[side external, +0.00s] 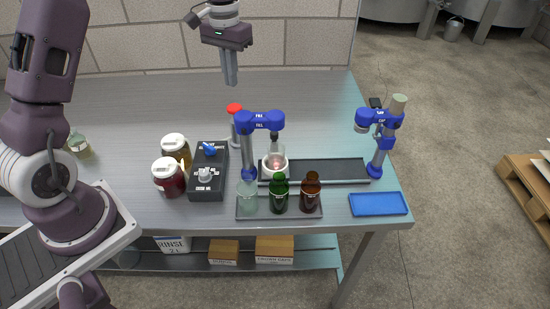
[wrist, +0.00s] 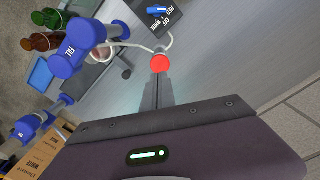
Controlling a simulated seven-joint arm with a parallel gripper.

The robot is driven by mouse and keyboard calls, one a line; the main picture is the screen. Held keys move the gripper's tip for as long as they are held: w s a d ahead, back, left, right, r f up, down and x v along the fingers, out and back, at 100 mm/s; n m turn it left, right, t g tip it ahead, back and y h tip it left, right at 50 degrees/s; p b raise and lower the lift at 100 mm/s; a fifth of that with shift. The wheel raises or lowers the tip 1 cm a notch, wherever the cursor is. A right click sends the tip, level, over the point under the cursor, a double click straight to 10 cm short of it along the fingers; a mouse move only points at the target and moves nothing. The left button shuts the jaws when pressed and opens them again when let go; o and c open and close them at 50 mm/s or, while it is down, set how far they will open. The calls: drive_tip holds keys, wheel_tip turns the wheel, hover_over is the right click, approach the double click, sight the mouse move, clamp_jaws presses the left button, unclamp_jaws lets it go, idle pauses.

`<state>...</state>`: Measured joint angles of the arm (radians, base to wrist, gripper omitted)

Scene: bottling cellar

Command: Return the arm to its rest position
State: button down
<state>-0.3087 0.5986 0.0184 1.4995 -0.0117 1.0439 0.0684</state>
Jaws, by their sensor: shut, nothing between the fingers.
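My gripper (side external: 230,74) hangs above the back of the grey steel table (side external: 300,95) in the side external view, fingers pointing down. Its two fingers are together with nothing between them, and it touches nothing. In the wrist view the closed fingers (wrist: 157,95) point toward the red round knob (wrist: 160,63), which lies beyond the tips.
A blue filling head (side external: 260,122) and a blue capping head (side external: 380,117) stand on the table. Several bottles stand on a front tray (side external: 240,212). A black control box (side external: 208,185) and two filled jars (side external: 168,177) are at left. A blue mat (side external: 378,204) lies right. The table's back is clear.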

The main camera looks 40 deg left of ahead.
drive_tip(key=s+d+r+m+t, duration=0.2)
drive_tip(key=s+d+r+t, duration=0.1)
drive_tip(key=s+d+r, duration=0.8)
drive_tip(key=s+d+m+t, duration=0.1)
drive_tip(key=s+d+t, duration=0.1)
drive_tip(key=s, duration=1.5)
drive_tip(key=shift+s+d+t, duration=0.15)
drive_tip(key=shift+d+t, duration=0.15)
drive_tip(key=shift+d, duration=0.2)
